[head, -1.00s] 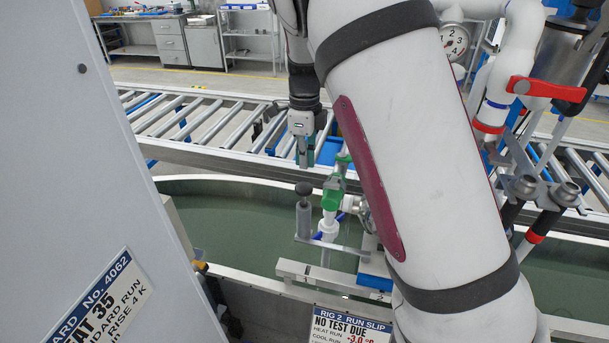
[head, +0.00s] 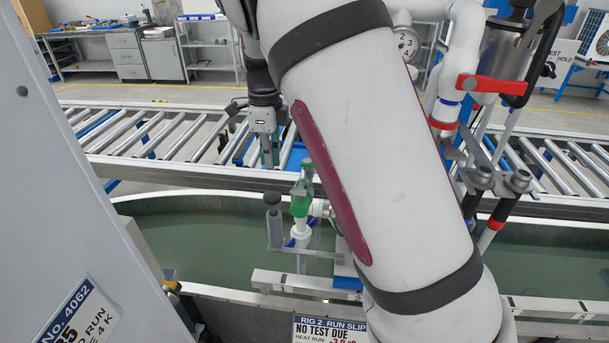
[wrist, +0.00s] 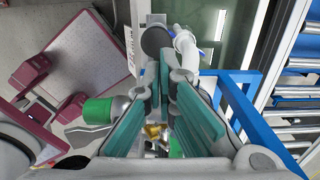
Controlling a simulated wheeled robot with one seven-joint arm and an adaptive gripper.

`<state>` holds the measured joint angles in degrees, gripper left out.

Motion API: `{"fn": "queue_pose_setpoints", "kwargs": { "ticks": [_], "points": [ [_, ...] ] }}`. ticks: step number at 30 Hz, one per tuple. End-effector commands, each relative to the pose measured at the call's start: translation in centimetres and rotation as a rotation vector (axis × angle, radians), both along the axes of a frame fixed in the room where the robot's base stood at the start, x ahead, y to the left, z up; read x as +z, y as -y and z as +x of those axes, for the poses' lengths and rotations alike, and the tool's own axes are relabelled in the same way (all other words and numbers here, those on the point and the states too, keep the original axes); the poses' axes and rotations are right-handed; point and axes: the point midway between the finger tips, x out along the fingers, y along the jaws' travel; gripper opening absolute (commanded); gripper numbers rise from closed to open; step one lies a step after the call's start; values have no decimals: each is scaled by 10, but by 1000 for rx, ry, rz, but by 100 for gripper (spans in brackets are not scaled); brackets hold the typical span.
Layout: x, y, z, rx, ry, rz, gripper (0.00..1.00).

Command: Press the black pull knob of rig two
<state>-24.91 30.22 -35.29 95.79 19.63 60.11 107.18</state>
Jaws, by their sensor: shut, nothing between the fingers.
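The black pull knob (head: 272,198) is a dark round cap on a grey upright cylinder, left of a green and white valve (head: 300,205), behind the rig two slip (head: 330,329). In the wrist view the knob (wrist: 155,40) is a dark disc just past my fingertips. My gripper (head: 269,163) points down above the knob in the head view, with a visible gap between them. Its teal-padded fingers (wrist: 170,72) meet at the tips, with nothing between them. How far the tips are from the knob in depth is hard to tell.
A roller conveyor (head: 150,135) runs behind the green tank (head: 180,225). A grey cabinet (head: 60,170) stands close at left. White pipes with a red-handled valve (head: 490,85) rise at right. My arm hides the middle right of the rig.

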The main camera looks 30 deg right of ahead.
Motion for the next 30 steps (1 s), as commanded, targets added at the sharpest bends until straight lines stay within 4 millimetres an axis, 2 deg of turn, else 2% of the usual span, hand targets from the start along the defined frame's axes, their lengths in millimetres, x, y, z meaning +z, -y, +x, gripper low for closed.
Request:
{"fn": "queue_pose_setpoints", "kwargs": {
  "ticks": [17, 25, 30],
  "points": [
    [3, 0, 1, 1, 2, 2, 0],
    [49, -1, 2, 2, 2, 6, 0],
    [61, 0, -1, -1, -3, 1, 0]
  ]
}}
